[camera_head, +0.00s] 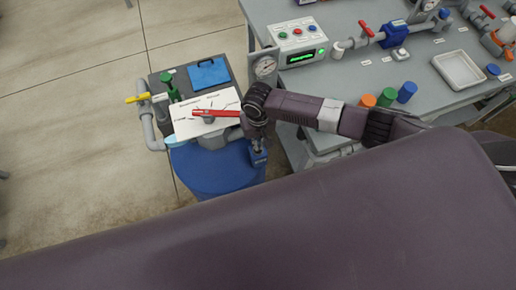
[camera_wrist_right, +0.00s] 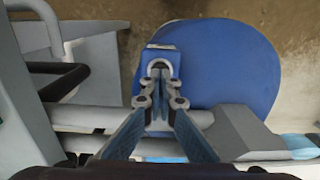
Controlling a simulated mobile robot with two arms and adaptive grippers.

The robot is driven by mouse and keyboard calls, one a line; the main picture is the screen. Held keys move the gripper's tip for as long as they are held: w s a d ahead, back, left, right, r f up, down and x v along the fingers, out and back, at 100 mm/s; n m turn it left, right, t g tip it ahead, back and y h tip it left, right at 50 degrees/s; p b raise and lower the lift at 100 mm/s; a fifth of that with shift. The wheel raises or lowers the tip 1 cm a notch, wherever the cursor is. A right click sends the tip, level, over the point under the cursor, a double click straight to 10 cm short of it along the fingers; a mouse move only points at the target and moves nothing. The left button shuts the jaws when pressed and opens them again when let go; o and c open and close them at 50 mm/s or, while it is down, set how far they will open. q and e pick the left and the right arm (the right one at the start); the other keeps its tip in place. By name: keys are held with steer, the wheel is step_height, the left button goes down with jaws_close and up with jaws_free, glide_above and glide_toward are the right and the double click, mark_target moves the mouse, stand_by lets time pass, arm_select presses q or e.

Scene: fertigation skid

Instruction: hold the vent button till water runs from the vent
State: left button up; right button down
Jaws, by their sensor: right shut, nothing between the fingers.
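My right gripper (camera_head: 257,146) points down at the edge of the blue drum (camera_head: 205,172). In the right wrist view its fingers (camera_wrist_right: 159,82) are closed together. Their tips meet a small blue block (camera_wrist_right: 172,54) with a pale arch, above the drum top (camera_wrist_right: 230,65). I cannot tell whether the tips touch the block or whether it carries the vent button. No running water is visible. A grey console (camera_head: 296,44) on the bench has green, red and blue buttons and a lit green display. My left gripper is out of view.
Orange, green and blue caps (camera_head: 387,97) and a white tray (camera_head: 459,70) stand on the bench. The left floor is clear.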

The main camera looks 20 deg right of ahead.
steer(key=shift+f+b, duration=0.5)
steer(key=shift+f, duration=0.5)
stand_by(3.2)
stand_by(1.4)
step_height(320, 180, up, 7)
steer(key=p, duration=0.8)
steer(key=shift+r, duration=0.1)
stand_by(0.3)
